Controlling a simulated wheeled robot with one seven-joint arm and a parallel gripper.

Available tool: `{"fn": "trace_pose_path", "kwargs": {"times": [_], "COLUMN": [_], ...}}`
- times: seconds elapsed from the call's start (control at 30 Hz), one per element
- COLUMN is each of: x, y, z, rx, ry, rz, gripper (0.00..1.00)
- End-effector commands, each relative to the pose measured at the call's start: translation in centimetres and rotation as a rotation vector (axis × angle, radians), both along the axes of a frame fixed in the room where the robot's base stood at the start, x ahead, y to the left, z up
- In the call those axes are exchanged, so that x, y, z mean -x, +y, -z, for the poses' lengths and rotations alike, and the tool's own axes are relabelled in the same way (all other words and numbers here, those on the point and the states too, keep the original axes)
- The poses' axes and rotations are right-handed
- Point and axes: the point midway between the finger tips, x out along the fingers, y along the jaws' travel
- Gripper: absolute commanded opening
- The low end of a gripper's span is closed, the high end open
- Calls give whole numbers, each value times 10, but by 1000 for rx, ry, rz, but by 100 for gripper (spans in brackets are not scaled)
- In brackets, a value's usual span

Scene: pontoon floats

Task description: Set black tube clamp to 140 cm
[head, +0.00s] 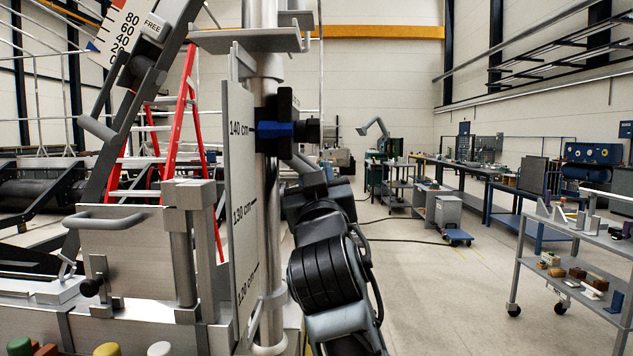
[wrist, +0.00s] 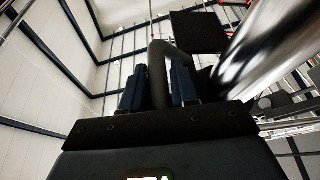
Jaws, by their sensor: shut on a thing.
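The black tube clamp (head: 286,106) sits around the upright steel tube (head: 268,190) in the head view. A blue band on it is level with the 140 cm mark of the scale plate (head: 241,180), as far as the angle shows. A dark knob sticks out at its right. My gripper is below and right of the clamp, mostly hidden by my arm in the head view. In the wrist view my gripper (wrist: 158,90) is shut on a dark bent handle (wrist: 157,62) that rises between its blue fingers. The tube (wrist: 265,50) slants past on the right.
A grey bracket (head: 245,40) juts out above the clamp. A red ladder (head: 182,110) and a metal box with a handle (head: 125,245) stand left. A trolley (head: 575,245) with small parts is at right. The floor between is mostly free.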

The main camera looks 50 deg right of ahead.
Motion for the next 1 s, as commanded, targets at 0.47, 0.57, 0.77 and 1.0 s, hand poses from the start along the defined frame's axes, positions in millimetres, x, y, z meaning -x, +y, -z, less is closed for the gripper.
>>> {"fn": "trace_pose_path", "kwargs": {"times": [0.47, 0.57, 0.77, 1.0], "x": [1, 1, 8, 34], "y": [0, 0, 9, 35], "z": [-1, -1, 7, 23], "rx": [1, 1, 2, 0], "ry": [-4, -3, -3, -3], "rz": [2, 1, -1, -1], "gripper": [46, 46, 46, 46]}}
